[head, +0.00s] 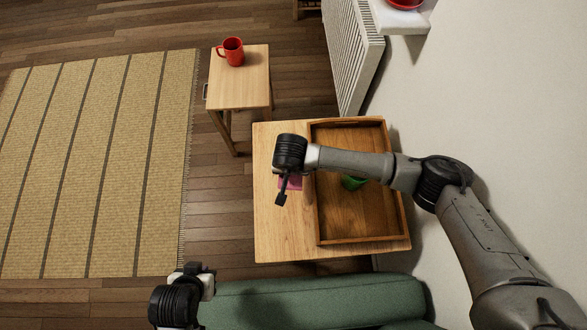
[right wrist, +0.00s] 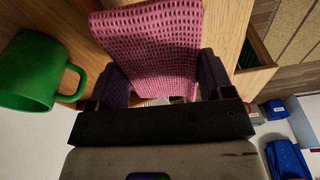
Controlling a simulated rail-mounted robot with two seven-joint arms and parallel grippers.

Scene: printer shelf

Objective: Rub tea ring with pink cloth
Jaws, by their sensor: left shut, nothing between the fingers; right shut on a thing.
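The pink cloth (head: 291,184) shows at the left part of the small wooden table (head: 278,240), partly hidden under my right arm. In the right wrist view the pink waffle-weave cloth (right wrist: 150,45) is pinched between the fingers of my right gripper (right wrist: 165,95). In the head view my right gripper (head: 282,192) is over the table, left of the tray. I cannot tell whether the cloth touches the tabletop. I cannot make out a tea ring. My left gripper (head: 192,270) is shut and empty at the lower left, off the table, near the green seat.
A wooden tray (head: 361,235) fills the table's right side and holds a green mug (head: 353,183), also close by in the right wrist view (right wrist: 28,72). A stool (head: 240,92) with a red mug (head: 232,52) stands behind. A green cushioned seat (head: 310,301) is in front.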

